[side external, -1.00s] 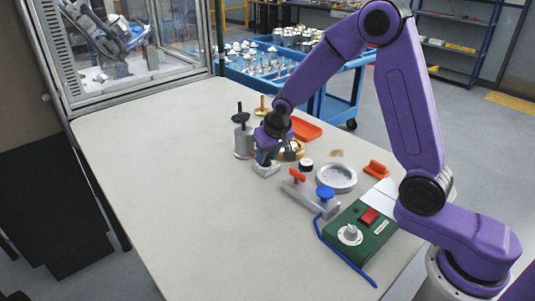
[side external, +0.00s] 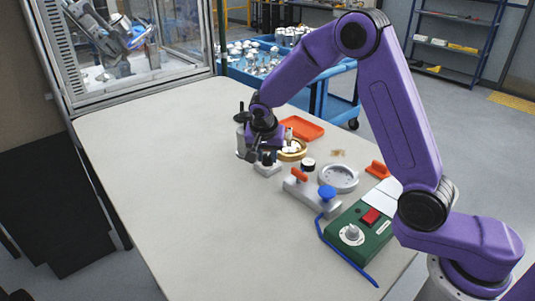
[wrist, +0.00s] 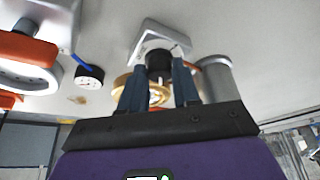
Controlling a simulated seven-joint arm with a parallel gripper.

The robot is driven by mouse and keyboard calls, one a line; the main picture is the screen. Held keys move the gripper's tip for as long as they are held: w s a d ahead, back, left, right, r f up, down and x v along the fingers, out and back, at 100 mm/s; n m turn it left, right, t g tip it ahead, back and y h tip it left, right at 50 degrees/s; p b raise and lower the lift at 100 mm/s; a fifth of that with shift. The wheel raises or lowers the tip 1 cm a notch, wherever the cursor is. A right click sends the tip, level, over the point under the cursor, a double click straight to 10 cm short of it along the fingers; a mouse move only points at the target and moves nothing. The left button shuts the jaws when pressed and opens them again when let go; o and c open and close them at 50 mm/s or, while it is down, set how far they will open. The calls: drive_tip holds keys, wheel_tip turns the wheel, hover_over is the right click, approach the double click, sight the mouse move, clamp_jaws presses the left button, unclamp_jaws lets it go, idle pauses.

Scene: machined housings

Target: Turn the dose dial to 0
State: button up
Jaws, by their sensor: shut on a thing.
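My gripper (wrist: 158,82) has its two dark fingers on either side of a black knob (wrist: 158,62), shut on it. I take this knob to be the dose dial. It stands on a pale grey square base (wrist: 148,38). In the side view my gripper (side external: 265,154) is low over the same base (side external: 267,170), and the knob is mostly hidden by the fingers. No number or pointer mark on the knob can be read. A grey dial (side external: 352,234) is on a green box (side external: 368,226), away from my gripper.
Close by are a brass dish (side external: 292,154) with white pieces, a grey cylinder (side external: 241,143) and a small black round gauge (side external: 308,164). An orange tray (side external: 307,131) lies behind. A grey fixture (side external: 312,197) with orange and blue handles is nearer. The table's left side is clear.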

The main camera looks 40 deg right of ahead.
idle(0.3)
drive_tip(key=o, duration=1.1)
drive_tip(key=shift+c, duration=0.2)
drive_tip(key=shift+r, duration=0.1)
drive_tip(key=v, duration=1.7)
drive_tip(key=shift+r, duration=0.15)
